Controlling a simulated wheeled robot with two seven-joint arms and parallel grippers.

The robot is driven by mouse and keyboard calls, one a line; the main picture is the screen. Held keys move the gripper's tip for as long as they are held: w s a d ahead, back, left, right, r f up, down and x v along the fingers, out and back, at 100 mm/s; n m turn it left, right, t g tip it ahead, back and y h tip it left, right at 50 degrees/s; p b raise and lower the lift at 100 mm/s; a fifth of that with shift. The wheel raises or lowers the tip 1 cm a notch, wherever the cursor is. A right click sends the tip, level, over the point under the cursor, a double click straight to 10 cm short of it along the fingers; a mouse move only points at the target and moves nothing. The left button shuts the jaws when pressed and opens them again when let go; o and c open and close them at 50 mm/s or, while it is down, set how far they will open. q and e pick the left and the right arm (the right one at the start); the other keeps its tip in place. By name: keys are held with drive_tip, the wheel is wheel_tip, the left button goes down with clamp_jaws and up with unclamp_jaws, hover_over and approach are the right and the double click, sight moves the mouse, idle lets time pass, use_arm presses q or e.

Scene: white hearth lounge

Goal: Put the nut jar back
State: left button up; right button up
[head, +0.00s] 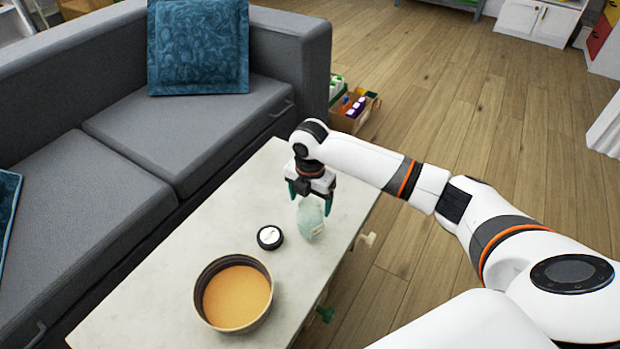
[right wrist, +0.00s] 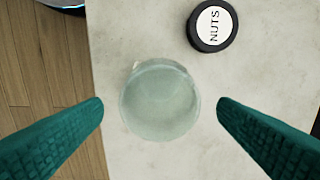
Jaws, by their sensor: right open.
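A pale green glass jar (head: 311,217) stands on the light stone-topped table (head: 160,262). In the right wrist view the jar (right wrist: 160,100) is seen from above, between the fingers and apart from both; I cannot tell what is inside it. A black lid with a white label (head: 270,237) lies on the table to its left; in the right wrist view the lid (right wrist: 212,25) reads "NUTS". My right gripper (head: 312,198) is open above the jar, its green fingertips (right wrist: 160,103) on either side. My left gripper is not in view.
A round bowl (head: 233,293) with an orange-tan inside stands near the table's front. A grey sofa (head: 160,130) with blue cushions runs along the table's left. A box of items (head: 355,108) sits on the floor beyond. Wooden floor lies to the right.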

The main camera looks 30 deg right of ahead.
wheel_tip(320, 180, up, 6)
drive_tip(key=f+p, duration=0.1)
drive_tip(key=s+a+f+m+t+y, duration=0.1)
drive_tip(key=s+a+f+m, duration=0.25)
drive_tip(key=s+a, duration=0.3)
drive_tip(key=s+a+f+m+t+y, duration=0.1)
drive_tip(key=s+a+f+m, duration=0.3)
drive_tip(key=s, duration=0.3)
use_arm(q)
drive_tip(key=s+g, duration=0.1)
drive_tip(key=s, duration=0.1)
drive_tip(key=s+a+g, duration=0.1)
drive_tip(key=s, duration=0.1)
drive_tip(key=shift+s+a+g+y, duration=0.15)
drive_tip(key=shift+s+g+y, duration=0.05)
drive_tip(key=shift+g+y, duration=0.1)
use_arm(e)
drive_tip(key=s+d+r+m+h, duration=0.1)
drive_tip(key=s+d+m, duration=0.1)
drive_tip(key=s+m, duration=0.4)
drive_tip(key=s+d+r+m+t, duration=0.1)
drive_tip(key=s+d+r+m, duration=0.1)
drive_tip(key=s+m, duration=0.5)
drive_tip(key=shift+s+d+m+t+h, duration=0.3)
drive_tip(key=shift+d+m+h, duration=0.1)
drive_tip(key=shift+d+m, duration=0.3)
drive_tip(key=shift+a, duration=0.1)
drive_tip(key=shift+f, duration=0.1)
